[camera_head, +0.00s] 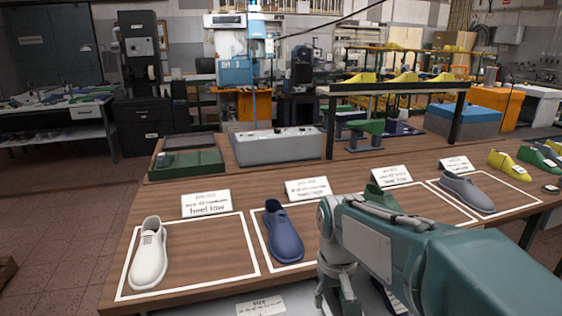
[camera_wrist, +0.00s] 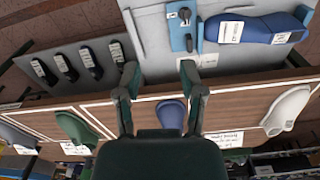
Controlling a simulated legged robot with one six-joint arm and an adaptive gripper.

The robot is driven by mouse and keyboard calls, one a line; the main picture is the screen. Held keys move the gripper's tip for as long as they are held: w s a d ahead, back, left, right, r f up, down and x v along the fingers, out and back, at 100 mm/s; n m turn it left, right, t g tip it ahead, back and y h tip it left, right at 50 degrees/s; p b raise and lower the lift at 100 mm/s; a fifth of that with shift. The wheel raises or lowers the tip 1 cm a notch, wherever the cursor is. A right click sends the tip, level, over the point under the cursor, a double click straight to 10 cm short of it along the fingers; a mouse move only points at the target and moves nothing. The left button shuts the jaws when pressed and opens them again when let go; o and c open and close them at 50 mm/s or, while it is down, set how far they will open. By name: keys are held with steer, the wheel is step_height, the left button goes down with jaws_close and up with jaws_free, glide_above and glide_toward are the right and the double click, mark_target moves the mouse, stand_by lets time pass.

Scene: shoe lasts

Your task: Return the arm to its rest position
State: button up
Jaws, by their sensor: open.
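My gripper (camera_head: 338,298) hangs in front of the table's near edge in the head view, with my arm reaching in from the lower right. In the wrist view its two fingers (camera_wrist: 160,72) are spread, with nothing between them. On the wooden table (camera_head: 235,180) stand a white shoe last (camera_head: 150,256), a blue last (camera_head: 283,232), a green last (camera_head: 380,198) partly hidden by my arm, and a grey last (camera_head: 466,192). The blue last also shows beyond my fingers in the wrist view (camera_wrist: 170,114), apart from them.
White labelled cards (camera_head: 206,204) stand behind the marked areas. A grey box (camera_head: 277,147) and a green tray (camera_head: 187,163) sit further back.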

steer(key=s+d+r+m+t, duration=0.1)
steer(key=s+d+t, duration=0.1)
steer(key=s, duration=0.5)
steer(key=s+d+r+t, duration=0.2)
steer(key=s+d+t, duration=0.1)
steer(key=s, duration=0.4)
steer(key=shift+s+d+r+m, duration=0.15)
steer(key=shift+s+d+m, duration=0.15)
steer(key=shift+d+m, duration=0.1)
